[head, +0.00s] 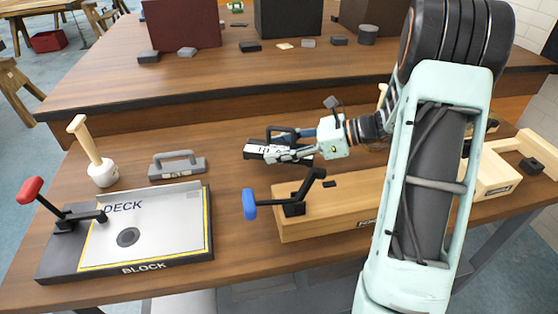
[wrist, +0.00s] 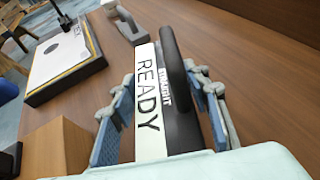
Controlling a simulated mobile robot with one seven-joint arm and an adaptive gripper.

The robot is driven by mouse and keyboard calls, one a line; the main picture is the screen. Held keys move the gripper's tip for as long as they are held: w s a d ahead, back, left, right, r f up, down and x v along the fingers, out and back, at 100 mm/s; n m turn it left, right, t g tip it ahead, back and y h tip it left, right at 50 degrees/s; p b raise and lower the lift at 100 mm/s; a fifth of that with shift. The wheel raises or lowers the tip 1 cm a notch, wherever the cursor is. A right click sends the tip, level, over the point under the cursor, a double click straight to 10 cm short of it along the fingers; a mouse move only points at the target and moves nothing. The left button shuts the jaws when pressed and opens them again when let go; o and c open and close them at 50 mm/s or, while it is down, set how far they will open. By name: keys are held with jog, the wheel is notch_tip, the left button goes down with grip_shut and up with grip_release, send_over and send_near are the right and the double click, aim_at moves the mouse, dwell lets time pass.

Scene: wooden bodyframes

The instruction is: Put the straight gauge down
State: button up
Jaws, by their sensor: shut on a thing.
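My gripper (head: 292,152) is shut on the straight gauge (head: 256,153), a black block with a dark handle and a white label. In the wrist view the gauge (wrist: 147,100) lies between my two blue-padded fingers (wrist: 160,115). Part of the gauge is hidden by my fingers.
A grey handled block (head: 178,168) lies to the left. A board marked "DECK" and "BLOCK" (head: 140,268) with a red-handled clamp (head: 32,190) is at front left. A mallet (head: 101,170) stands behind it.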

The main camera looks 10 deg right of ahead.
aim_at(279, 167)
jog(key=shift+f+b, duration=0.35)
jog(key=shift+f, duration=1.3)
jog(key=shift+f, duration=0.2)
jog(key=o, duration=1.5)
jog(key=shift+c, duration=0.2)
jog(key=shift+r, duration=0.15)
jog(key=shift+d+r, duration=0.15)
jog(key=shift+d, duration=0.05)
jog(key=p+v, duration=0.1)
jog(key=v, duration=1)
jog(key=shift+s+d+p, duration=0.2)
jog(key=shift+d+p, duration=0.05)
jog(key=shift+p, duration=0.15)
jog(key=shift+a+r, duration=0.1)
